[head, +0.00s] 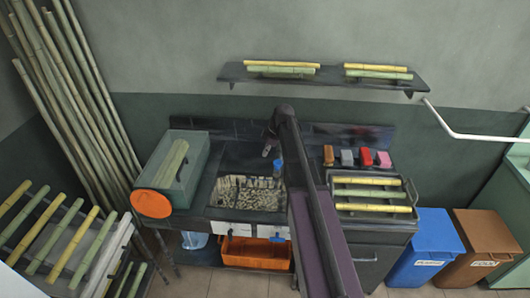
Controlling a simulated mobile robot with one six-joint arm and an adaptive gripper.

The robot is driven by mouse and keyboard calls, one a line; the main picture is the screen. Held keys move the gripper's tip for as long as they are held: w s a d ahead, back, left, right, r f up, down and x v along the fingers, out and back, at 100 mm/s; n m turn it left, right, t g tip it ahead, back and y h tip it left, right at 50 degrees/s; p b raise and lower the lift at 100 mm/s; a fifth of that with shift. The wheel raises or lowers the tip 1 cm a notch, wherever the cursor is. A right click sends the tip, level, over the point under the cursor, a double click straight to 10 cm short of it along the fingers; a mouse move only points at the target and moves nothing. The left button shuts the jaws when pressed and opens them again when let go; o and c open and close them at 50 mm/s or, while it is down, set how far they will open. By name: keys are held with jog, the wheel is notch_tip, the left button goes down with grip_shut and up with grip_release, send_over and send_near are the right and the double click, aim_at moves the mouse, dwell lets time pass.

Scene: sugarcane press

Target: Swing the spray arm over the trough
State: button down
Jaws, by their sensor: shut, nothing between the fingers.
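The trough (222,165) is a dark-rimmed basin in the middle of the counter, with a pale speckled floor. My dark arm reaches up across the counter's right part and hides the trough's right side. My gripper (267,150) is small at the arm's far end, over the back right of the trough, and appears shut and empty. A small blue piece (278,169) shows just below it at the trough's right edge; it may belong to the spray arm. The rest of the spray arm is hidden or too small to make out. I cannot tell whether my gripper touches the blue piece.
A grey-green box (195,179) with a cane and an orange disc (151,204) stands left of the trough. Coloured blocks (364,157) and a cane tray (403,221) lie on the right. A shelf (229,73) hangs behind. Blue (425,250) and brown (486,250) bins stand right.

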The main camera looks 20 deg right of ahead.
jog(key=shift+p+v, duration=2.3)
jog(key=shift+v, duration=0.55)
jog(key=shift+f, duration=0.15)
jog(key=s+a+f+m+h+b, duration=0.1)
jog(key=s+a+f+m+b, duration=0.3)
jog(key=s, duration=0.3)
jog(key=s+a+f+m+g+h+b, duration=0.1)
jog(key=s+a+f+m+b, duration=0.3)
jog(key=s, duration=0.4)
jog(key=s+a+f+m+h+b, duration=0.1)
jog(key=s+a+f+m+b, duration=0.4)
jog(key=s+a+f, duration=0.1)
jog(key=shift+s+a+f+g+h+b, duration=0.25)
jog(key=shift+s+a+g+h+b, duration=0.05)
jog(key=shift+s+a, duration=0.55)
